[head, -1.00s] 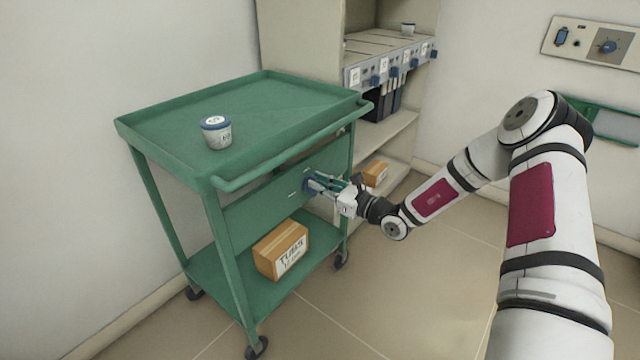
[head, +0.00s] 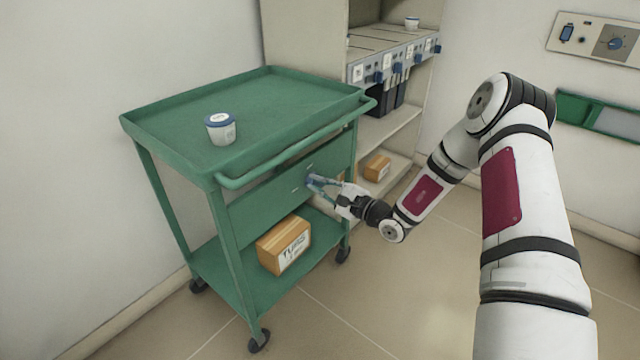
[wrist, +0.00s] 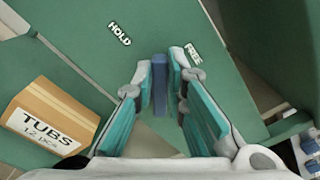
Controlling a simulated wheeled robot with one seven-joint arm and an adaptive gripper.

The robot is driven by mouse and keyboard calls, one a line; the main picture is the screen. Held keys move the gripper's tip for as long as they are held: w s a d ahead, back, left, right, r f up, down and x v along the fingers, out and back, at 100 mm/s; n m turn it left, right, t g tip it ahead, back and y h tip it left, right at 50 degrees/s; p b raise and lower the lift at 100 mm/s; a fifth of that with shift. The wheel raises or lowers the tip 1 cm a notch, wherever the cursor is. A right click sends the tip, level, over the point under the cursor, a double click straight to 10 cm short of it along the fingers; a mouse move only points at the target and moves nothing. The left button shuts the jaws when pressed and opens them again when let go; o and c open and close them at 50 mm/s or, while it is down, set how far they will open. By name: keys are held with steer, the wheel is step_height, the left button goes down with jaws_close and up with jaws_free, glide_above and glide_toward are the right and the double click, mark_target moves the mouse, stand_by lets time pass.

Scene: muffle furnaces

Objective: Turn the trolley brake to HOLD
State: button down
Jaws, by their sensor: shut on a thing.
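The green trolley (head: 235,262) stands left of centre in the head view. Its brake is a small blue handle (head: 308,180) on the side panel. In the wrist view the handle (wrist: 160,84) is a narrow blue bar with its far end between the white HOLD label (wrist: 119,33) and the FREE label (wrist: 193,54). My gripper (head: 320,184) reaches the panel from the right. In the wrist view my gripper (wrist: 161,75) is shut on the handle, one fingertip on each side. The handle's base is partly hidden.
A white tub with a blue lid (head: 220,128) stands on the trolley top. A cardboard box (head: 284,245) marked TUBS sits on the lower shelf. A rack with blue knobs (head: 395,68) stands behind. Tiled floor is clear to the right.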

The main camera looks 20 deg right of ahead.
steer(key=shift+s+a+f+n+b, duration=0.1)
steer(key=shift+f+n+b, duration=0.15)
steer(key=shift+n+b, duration=0.7)
steer(key=shift+s+f+n+b, duration=0.1)
steer(key=shift+f+n+b, duration=0.2)
steer(key=shift+n, duration=1.3)
steer(key=shift+a+f+n+b, duration=0.1)
steer(key=shift+f+n+b, duration=0.1)
steer(key=shift+n+b, duration=0.75)
steer(key=shift+n, duration=0.5)
steer(key=c, duration=1.6)
jaws_free()
steer(key=v, duration=1.2)
steer(key=shift+r, duration=0.1)
